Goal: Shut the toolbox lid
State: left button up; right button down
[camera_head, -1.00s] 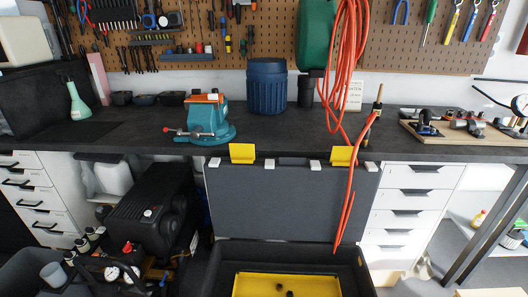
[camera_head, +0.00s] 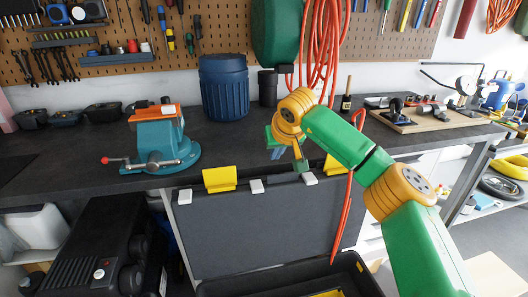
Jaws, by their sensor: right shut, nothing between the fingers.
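The toolbox lid (camera_head: 255,232) is a dark grey panel standing upright in front of the bench, with yellow latches (camera_head: 220,179) and white pieces along its top edge. The toolbox body (camera_head: 345,272) is open below it, mostly cut off by the bottom of the picture. My right arm comes in from the lower right. My right gripper (camera_head: 301,164) is shut and empty, pointing down at the lid's top edge, between the two yellow latches. I cannot tell whether it touches the lid. My left gripper is not in view.
The dark workbench (camera_head: 95,150) lies behind the lid, with a teal vise (camera_head: 160,142) and a blue bin (camera_head: 224,88). A red hose (camera_head: 345,200) hangs down past the lid's right side. A black machine (camera_head: 90,240) stands at the lower left.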

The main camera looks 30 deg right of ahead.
jog(key=x, duration=0.2)
jog(key=p+x, duration=0.1)
jog(key=x, duration=0.3)
jog(key=shift+w+a+f, duration=0.2)
jog(key=shift+w+a, duration=0.05)
jog(key=shift+w, duration=0.1)
jog(key=shift+s+f, duration=0.1)
jog(key=shift+s, duration=0.1)
jog(key=s, duration=0.2)
jog(key=shift+s+a+p, duration=0.3)
jog(key=shift+a, duration=0.05)
jog(key=shift+s+a, duration=0.15)
jog(key=shift+s, duration=0.3)
